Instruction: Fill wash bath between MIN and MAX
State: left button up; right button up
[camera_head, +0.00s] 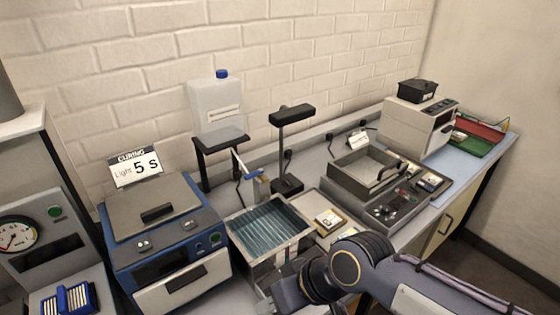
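The wash bath (268,231) is an open metal tray with a bluish, striped interior, left of the middle of the bench. I cannot make out its MIN and MAX marks or a clear liquid level. Above and behind it, a translucent white canister (215,108) with a blue cap stands on a dark raised shelf. A tap with a blue lever (251,174) sits just behind the bath. My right gripper (280,296) is at the bottom, in front of the bath's near edge; its fingers are not clear, so its opening cannot be told. My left gripper is out of view.
Right are a small tray (328,217), a grey basin unit (372,172) and a white machine (418,124).

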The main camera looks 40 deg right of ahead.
aim_at(260, 170)
jog(key=l+z, duration=0.1)
jog(key=l, duration=1.75)
jog(key=u, duration=0.45)
jog(key=k+u, duration=0.1)
jog(key=u, duration=0.35)
jog(key=l+u, duration=0.1)
jog(key=u, duration=0.35)
jog(key=k+u, duration=0.1)
jog(key=u, duration=0.8)
jog(key=i+u, duration=0.15)
jog(key=u, duration=0.6)
jog(key=j, duration=0.1)
jog(key=l, duration=0.1)
